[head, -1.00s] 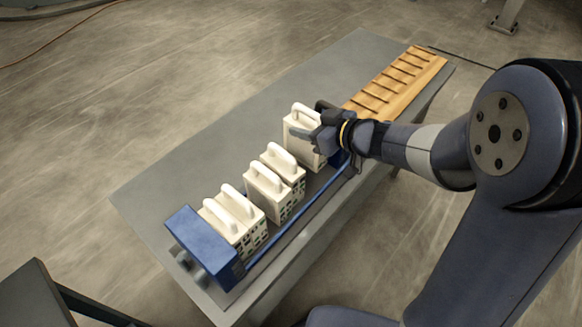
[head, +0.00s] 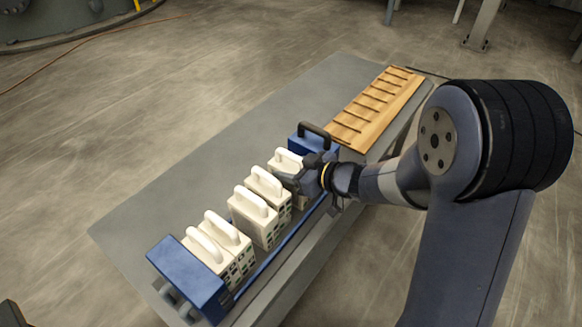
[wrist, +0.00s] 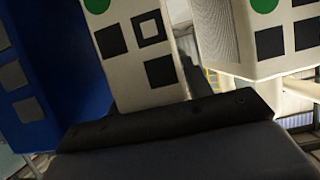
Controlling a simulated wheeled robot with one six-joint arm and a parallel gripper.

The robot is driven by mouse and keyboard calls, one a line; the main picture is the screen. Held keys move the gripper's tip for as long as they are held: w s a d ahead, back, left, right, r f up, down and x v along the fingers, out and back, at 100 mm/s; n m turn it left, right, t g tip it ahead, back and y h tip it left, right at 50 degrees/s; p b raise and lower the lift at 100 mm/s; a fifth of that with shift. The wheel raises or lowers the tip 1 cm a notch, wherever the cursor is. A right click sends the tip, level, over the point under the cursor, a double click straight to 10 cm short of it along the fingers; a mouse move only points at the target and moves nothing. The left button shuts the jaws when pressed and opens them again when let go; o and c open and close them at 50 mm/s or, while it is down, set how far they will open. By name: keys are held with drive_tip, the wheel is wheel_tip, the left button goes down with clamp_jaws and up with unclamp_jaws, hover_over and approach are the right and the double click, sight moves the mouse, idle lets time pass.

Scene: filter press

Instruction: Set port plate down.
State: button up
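The port plate (head: 286,159) is a cream block with a loop handle on top, upright in the row of plates in the head view. My gripper (head: 293,180) is at its right side and appears shut on it; the fingertips are partly hidden. In the wrist view a cream plate face (wrist: 146,45) with a green dot and dark squares stands just beyond my gripper's dark edge. I cannot tell whether the plate's underside touches its support.
Several similar plates (head: 247,218) stand nearer the front blue end block (head: 188,277). A blue block (head: 325,150) with a black handle is behind my gripper. A slotted wooden rack (head: 352,130) lies at the table's far end. The grey tabletop (head: 190,165) on the left is clear.

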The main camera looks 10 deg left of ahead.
drive_tip(key=o, duration=0.3)
drive_tip(key=shift+r, duration=0.3)
drive_tip(key=p+v, duration=0.1)
drive_tip(key=v, duration=1.1)
drive_tip(key=shift+w, duration=0.1)
idle(0.6)
